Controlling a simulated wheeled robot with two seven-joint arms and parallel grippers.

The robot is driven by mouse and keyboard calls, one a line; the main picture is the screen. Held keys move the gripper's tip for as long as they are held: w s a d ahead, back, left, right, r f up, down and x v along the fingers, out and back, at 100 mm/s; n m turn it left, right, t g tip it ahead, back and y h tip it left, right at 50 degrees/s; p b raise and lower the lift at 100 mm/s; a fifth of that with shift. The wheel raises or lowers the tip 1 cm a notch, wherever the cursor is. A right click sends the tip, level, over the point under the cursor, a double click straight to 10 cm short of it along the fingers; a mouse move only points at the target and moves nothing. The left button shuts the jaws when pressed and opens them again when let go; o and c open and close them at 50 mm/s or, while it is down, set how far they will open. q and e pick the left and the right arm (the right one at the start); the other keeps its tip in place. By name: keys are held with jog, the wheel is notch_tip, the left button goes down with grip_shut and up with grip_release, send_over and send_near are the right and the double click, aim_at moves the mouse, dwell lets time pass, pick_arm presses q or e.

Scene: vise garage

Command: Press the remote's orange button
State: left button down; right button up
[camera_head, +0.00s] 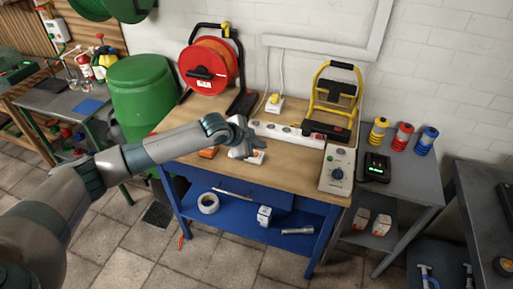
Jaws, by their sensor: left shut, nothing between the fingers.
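A small white object with an orange patch (257,157), which looks like the remote, lies on the wooden top of the blue workbench (300,178). My left gripper (242,152) is shut and empty, just left of this object and partly over it. I cannot tell whether the fingertips touch it. The orange button is too small to make out clearly, and part of the object is hidden by the gripper. My right gripper is out of view.
An orange item (208,153) lies left of the gripper. A white power strip (288,134), a red cable reel (208,66) and a yellow work lamp (333,100) stand behind. A grey control box (338,165) is at the right. The bench's front middle is clear.

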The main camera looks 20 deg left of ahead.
pick_arm(q)
jog(key=w+a+r, duration=0.3)
jog(key=r, duration=0.1)
jog(key=shift+a, duration=0.2)
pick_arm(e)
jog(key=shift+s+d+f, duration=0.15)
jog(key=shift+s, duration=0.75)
pick_arm(q)
jog(key=shift+w+f, duration=0.2)
jog(key=shift+f, duration=0.1)
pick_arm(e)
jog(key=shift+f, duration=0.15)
pick_arm(q)
jog(key=b, duration=0.6)
send_over(256, 154)
jog(key=f, duration=0.6)
jog(key=shift+s+a+f, duration=0.1)
jog(key=shift+s+a, duration=0.3)
jog(key=shift+f+b, duration=0.45)
jog(key=shift+f, duration=0.65)
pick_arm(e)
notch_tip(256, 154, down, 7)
